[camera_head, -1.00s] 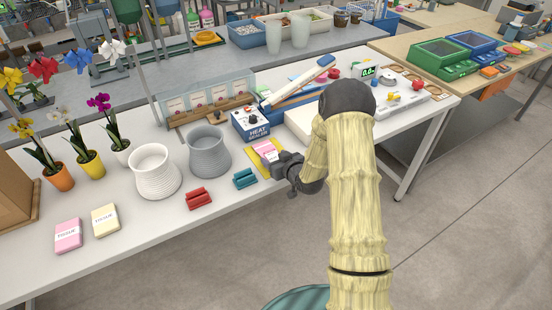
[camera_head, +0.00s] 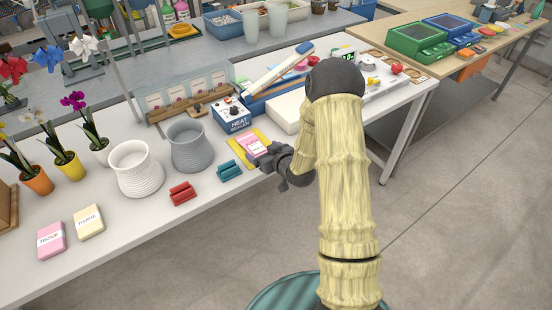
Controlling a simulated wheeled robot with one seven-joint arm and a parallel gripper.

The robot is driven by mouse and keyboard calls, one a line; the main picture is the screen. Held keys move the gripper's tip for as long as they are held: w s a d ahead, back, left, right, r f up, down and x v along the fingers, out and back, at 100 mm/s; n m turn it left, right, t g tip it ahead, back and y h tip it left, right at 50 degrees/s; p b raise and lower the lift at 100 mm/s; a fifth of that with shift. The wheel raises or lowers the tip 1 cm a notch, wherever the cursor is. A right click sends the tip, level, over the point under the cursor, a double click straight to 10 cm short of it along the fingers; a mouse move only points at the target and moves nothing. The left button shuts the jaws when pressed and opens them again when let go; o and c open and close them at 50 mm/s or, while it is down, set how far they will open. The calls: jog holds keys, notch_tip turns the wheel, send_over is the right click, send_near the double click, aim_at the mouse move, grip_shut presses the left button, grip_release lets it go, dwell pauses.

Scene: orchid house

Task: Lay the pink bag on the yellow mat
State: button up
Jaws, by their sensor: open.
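The pink bag (camera_head: 251,143) has a white label and lies on the yellow mat (camera_head: 236,147) at the front of the white table. Yellow shows along the bag's left and far sides; its near right part is partly covered by my gripper. My dark gripper (camera_head: 262,159) is open at the bag's near right edge. I cannot tell whether its fingers still touch the bag.
A blue heat sealer (camera_head: 232,115) stands just behind the mat. A teal clip (camera_head: 230,171) and a red clip (camera_head: 182,193) lie to the left, before grey (camera_head: 189,148) and white (camera_head: 135,169) pots. Pink (camera_head: 51,240) and cream (camera_head: 89,222) tissue packs lie farther left.

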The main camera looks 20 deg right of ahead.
jog(key=b+v, duration=0.1)
jog(key=v, duration=0.7)
jog(key=shift+s, duration=0.35)
jog(key=shift+r, duration=0.1)
jog(key=s+a+r+m+g+h, duration=0.1)
jog(key=s+g, duration=0.4)
jog(key=s, duration=0.5)
jog(key=s+a+r+m+g+h, duration=0.2)
jog(key=s+r+g, duration=0.3)
jog(key=s, duration=0.5)
jog(key=shift+r+m+h, duration=0.3)
jog(key=shift+r+h, duration=0.3)
jog(key=shift+r, duration=0.2)
jog(key=shift+w, duration=0.1)
